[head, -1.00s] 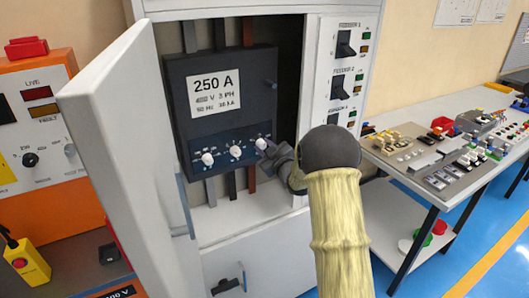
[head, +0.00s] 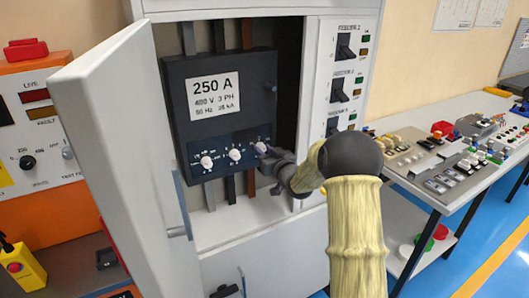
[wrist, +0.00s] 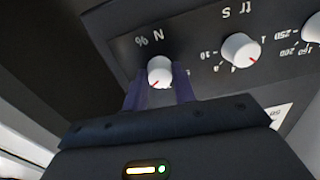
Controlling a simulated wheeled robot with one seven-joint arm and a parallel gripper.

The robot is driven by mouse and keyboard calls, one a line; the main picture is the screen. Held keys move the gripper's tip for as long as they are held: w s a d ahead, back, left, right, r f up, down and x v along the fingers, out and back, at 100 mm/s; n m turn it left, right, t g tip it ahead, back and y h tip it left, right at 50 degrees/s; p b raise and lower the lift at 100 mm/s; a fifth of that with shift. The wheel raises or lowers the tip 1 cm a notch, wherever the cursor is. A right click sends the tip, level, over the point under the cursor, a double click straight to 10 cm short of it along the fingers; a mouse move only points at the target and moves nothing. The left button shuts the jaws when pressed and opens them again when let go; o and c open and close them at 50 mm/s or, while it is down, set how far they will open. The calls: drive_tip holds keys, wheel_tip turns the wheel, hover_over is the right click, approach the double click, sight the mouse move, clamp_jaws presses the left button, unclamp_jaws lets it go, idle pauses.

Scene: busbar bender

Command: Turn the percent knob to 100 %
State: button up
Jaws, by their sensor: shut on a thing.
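The percent knob (wrist: 159,71) is the white round knob under the upside-down "N %" label in the wrist view. It is the rightmost of the row on the dark breaker panel (head: 218,80) in the head view. My gripper (wrist: 161,92) has its two purple-grey fingers shut on this knob, one on each side. A small red mark shows on the knob's near edge in the wrist view. Its scale numbers are mostly hidden by my fingers.
The "tr S" knob (wrist: 240,49) is beside it, with another white knob (head: 207,162) farther left in the head view. The open cabinet door (head: 115,130) stands at the left. Feeder switches (head: 340,90) are on the right column. A bench (head: 420,185) stands farther right.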

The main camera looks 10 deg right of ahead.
drive_tip(key=shift+f, duration=0.15)
drive_tip(key=o, duration=1)
drive_tip(key=b+v, duration=0.3)
drive_tip(key=v, duration=1.4)
drive_tip(key=shift+s, duration=0.2)
